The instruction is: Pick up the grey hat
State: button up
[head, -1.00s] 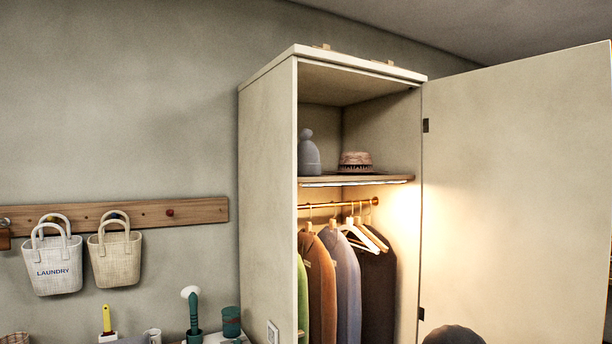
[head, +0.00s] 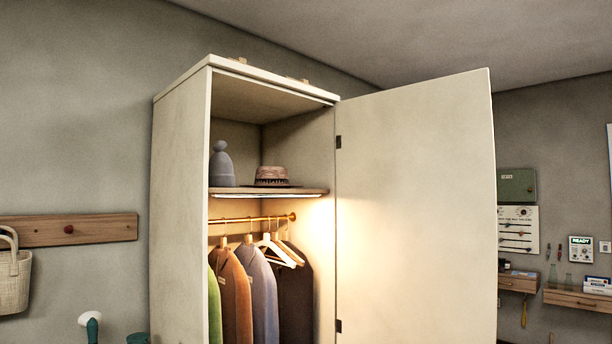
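The grey hat (head: 221,167) is a knitted-looking beanie with a round bobble on top. It stands upright on the top shelf (head: 310,191) of the open wardrobe, near the shelf's left side. A brown brimmed hat (head: 271,175) sits to its right on the same shelf, with a small gap between them. My gripper is not in view.
The wardrobe (head: 180,210) has its door (head: 415,200) swung wide open to the right. Jackets (head: 260,290) and hangers hang from a rail (head: 250,219) under the shelf. A woven basket (head: 14,280) hangs at the left wall. Small shelves (head: 578,301) are at the far right.

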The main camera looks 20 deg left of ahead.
aim_at(221, 166)
jog(key=z, duration=0.75)
jog(key=i, duration=1.3)
jog(key=u, duration=2.7)
